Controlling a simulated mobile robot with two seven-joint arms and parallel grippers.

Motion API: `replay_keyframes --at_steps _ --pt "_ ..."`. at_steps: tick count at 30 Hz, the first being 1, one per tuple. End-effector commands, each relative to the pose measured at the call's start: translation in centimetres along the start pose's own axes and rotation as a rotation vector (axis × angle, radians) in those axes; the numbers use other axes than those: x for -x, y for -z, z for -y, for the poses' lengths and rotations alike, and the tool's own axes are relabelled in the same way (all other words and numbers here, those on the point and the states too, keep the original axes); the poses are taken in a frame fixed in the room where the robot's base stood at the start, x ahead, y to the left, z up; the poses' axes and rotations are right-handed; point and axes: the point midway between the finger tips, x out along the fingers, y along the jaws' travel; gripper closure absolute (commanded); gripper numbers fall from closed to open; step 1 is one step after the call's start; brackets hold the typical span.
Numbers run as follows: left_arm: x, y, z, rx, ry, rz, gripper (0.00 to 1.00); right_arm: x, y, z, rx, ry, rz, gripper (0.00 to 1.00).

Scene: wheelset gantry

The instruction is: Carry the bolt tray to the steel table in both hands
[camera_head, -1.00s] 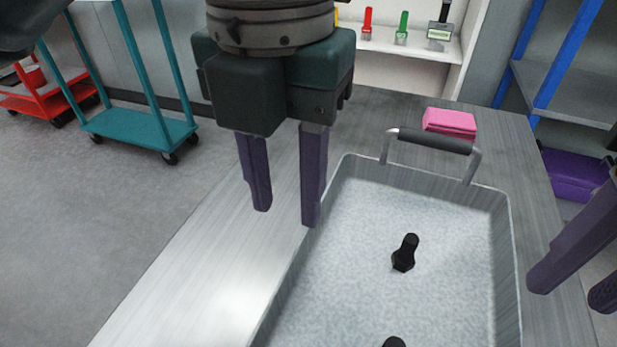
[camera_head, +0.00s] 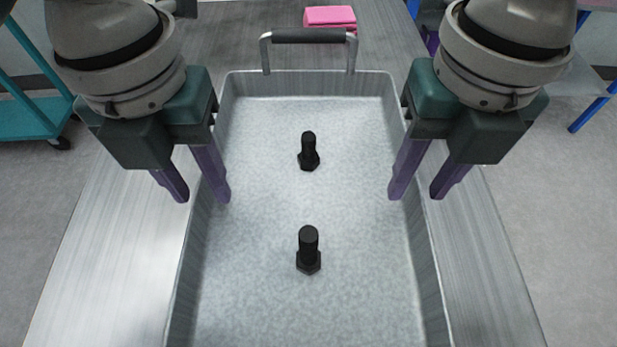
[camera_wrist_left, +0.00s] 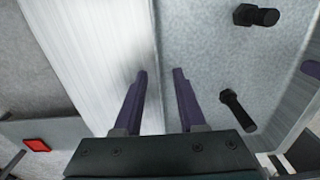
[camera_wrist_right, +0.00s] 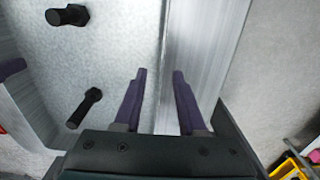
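The bolt tray (camera_head: 212,240) is a grey metal tray on a brushed-metal tabletop.
A pink box (camera_head: 330,17) lies behind the tray. Bare tabletop (camera_head: 115,240) shows on both sides of the tray, with grey floor beyond. A teal cart (camera_head: 28,118) stands at the left; a blue-framed shelf is partly seen at the right.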

Motion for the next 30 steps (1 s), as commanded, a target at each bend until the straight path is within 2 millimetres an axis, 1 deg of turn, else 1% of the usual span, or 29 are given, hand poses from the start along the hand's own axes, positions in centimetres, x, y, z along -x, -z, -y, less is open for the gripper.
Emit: replay_keyframes --at_steps 1,5,13,14,24,30 --pt "-0.45 0.02 0.01 0.001 0.0 -0.001 0.6 -0.47 0.06 0.01 -0.001 0.001 -0.002 0.6" --pt "-1.09 0.02 0.0 -0.001 0.0 0.0 0.6 -1.13 0.04 0.04 0.0 0.002 0.0 0.6" --pt "-1.21 0.0 -0.01 -0.001 0.0 0.001 0.6 -1.23 0.03 0.03 0.001 0.001 0.0 0.6" --pt "-1.2 0.0 -0.01 -0.001 0.0 0.001 0.61 -1.22 0.03 0.03 0.0 0.001 0.0 0.61" --pt "-1.17 -0.01 -0.02 0.0 0.0 0.001 0.99 -1.19 0.02 0.03 0.0 0.001 0.0 0.99" --pt "-1.16 -0.01 -0.02 0.0 0.0 0.001 1.0 -1.18 0.01 0.03 0.0 0.001 0.0 1.0"
